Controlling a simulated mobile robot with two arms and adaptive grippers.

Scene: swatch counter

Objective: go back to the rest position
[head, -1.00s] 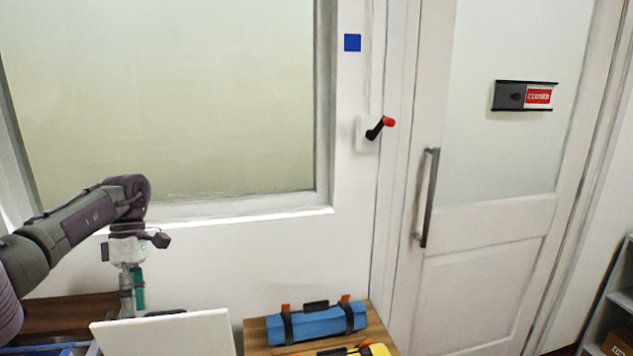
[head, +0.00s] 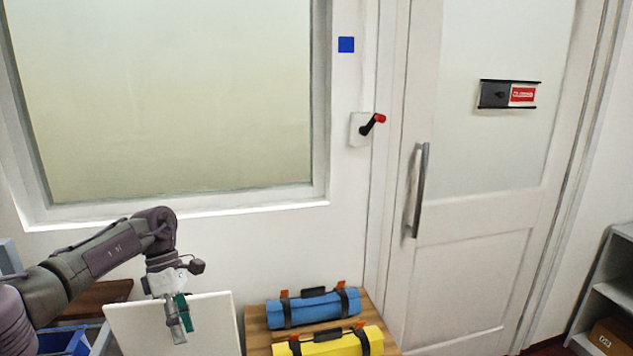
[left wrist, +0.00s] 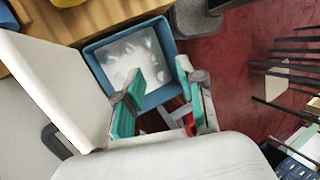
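My left gripper (head: 181,326) hangs fingers-down at the lower left of the head view, in front of a white panel. In the left wrist view the left gripper (left wrist: 160,70) shows its two green-padded fingers apart, with nothing between them. A blue-rimmed bin (left wrist: 90,62) with a pale inside lies beyond the fingertips there. My right gripper is in neither view.
The white panel (head: 130,325) stands close to the left gripper. A wooden table (head: 255,338) holds a blue roll (head: 312,309) and a yellow roll (head: 325,344). A door handle (head: 419,190) and grey shelf (head: 612,262) are to the right.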

